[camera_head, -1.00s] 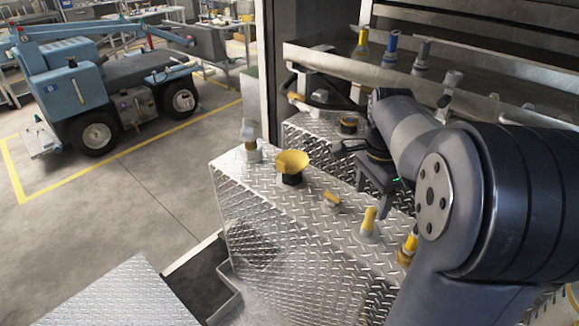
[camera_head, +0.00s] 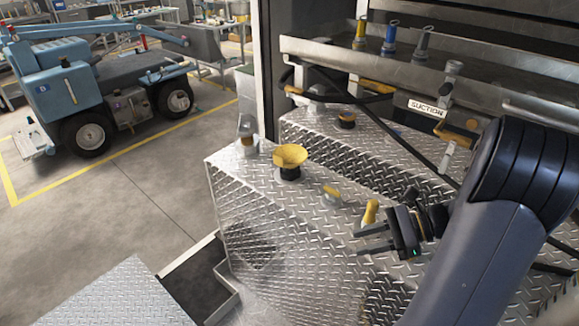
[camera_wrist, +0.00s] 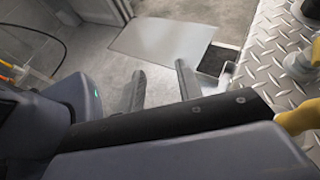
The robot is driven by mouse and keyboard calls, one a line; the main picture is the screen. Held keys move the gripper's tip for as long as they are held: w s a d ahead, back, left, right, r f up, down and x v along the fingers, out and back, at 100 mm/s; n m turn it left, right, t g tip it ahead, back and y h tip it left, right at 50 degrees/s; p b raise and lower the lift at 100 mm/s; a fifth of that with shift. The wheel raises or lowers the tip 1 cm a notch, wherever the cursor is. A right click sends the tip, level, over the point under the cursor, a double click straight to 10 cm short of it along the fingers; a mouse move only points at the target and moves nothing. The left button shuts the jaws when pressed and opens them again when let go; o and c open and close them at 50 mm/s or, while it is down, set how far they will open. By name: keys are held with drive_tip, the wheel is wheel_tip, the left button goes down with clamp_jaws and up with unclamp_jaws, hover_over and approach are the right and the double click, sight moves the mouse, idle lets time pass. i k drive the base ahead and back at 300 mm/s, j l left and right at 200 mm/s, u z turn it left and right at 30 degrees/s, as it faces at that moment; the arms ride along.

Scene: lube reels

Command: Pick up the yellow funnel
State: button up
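The yellow funnel (camera_head: 290,155) stands upright, wide mouth up, on a black base on the diamond-plate box (camera_head: 262,210), near its far left corner. My gripper (camera_head: 358,241) is to the right of the funnel and nearer the camera, clearly apart from it. Its fingers point left in the head view. In the wrist view the two fingers (camera_wrist: 160,88) are spread with nothing between them. The funnel does not show in the wrist view.
A grey fitting (camera_head: 247,136) stands just left of the funnel. A small yellow-topped fitting (camera_head: 331,193) and a yellow handle (camera_head: 370,212) lie between funnel and gripper. Behind are a black bar, a "SUCTION" label (camera_head: 427,108) and a ledge with several nozzles.

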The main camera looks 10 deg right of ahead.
sight(288, 156)
drive_tip(key=i+j+z, duration=0.35)
drive_tip(key=j, duration=0.2)
drive_tip(key=i+j+z, duration=0.15)
drive_tip(key=j, duration=0.15)
drive_tip(key=i+j+z, duration=0.15)
drive_tip(key=j, duration=0.2)
drive_tip(key=i+j+z, duration=0.2)
drive_tip(key=j, duration=0.15)
drive_tip(key=i+j+z, duration=0.25)
